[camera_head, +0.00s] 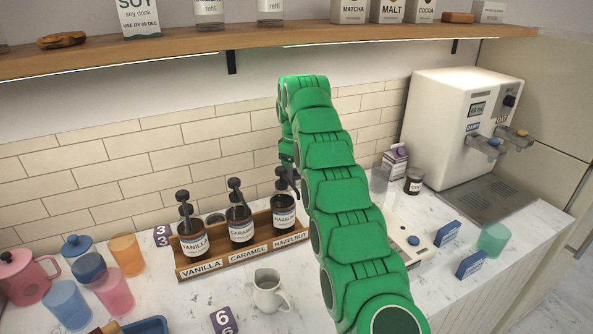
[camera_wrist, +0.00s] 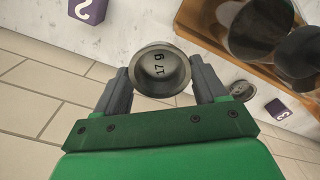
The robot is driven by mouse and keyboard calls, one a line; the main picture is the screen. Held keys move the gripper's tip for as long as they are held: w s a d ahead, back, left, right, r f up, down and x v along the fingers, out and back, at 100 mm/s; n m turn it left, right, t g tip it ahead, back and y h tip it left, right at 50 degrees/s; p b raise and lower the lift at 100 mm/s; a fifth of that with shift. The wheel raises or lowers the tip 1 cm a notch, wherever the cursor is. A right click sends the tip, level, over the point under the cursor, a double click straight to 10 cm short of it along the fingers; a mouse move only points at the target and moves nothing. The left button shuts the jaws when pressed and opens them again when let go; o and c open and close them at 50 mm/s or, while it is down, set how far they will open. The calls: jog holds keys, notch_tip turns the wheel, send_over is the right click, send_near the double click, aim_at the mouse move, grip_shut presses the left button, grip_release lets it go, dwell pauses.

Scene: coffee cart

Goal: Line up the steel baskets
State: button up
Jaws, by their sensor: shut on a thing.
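In the wrist view, my gripper (camera_wrist: 161,72) is shut on a round steel basket (camera_wrist: 160,88) marked "17 g". Its two grey fingers press on opposite sides of the rim. A second steel basket (camera_wrist: 242,90) sits on the counter near a purple number card (camera_wrist: 277,108). In the head view a dark round rim, likely that basket (camera_head: 215,218), shows behind the syrup rack (camera_head: 227,263), partly hidden. A second purple card shows in the wrist view (camera_wrist: 88,10).
Vanilla (camera_head: 193,240), caramel (camera_head: 240,229) and hazelnut (camera_head: 284,215) pump bottles stand in the rack, close to my gripper. The tiled wall (camera_head: 120,155) is close behind. Colored cups and a pitcher (camera_head: 270,290) stand in front; a white machine (camera_head: 455,125) is right. A shelf (camera_head: 200,55) runs above.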

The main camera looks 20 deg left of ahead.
jog(key=shift+s+a+f, duration=0.2)
jog(key=shift+s+a, duration=0.05)
jog(key=shift+a, duration=0.1)
jog(key=shift+s+a+n, duration=0.1)
jog(key=shift+a+n, duration=0.3)
jog(key=shift+a, duration=0.05)
jog(key=shift+s+a+f, duration=0.1)
jog(key=shift+a, duration=0.1)
jog(key=shift+s+a+f+n, duration=0.2)
jog(key=shift+s+a+n, duration=0.1)
jog(key=shift+a, duration=0.2)
jog(key=shift+s+a+f+n, duration=0.15)
jog(key=shift+s+a+n, duration=0.15)
jog(key=shift+a, duration=0.25)
jog(key=shift+s+a+f+n, duration=0.2)
jog(key=shift+s+a+n, duration=0.1)
jog(key=shift+a, duration=0.2)
jog(key=shift+a+f, duration=0.1)
jog(key=shift+s+a+f+n, duration=1.15)
jog(key=shift+s+a+n, duration=0.85)
jog(key=shift+a, duration=1.25)
jog(key=shift+f, duration=3.3)
jog(key=shift+f, duration=0.6)
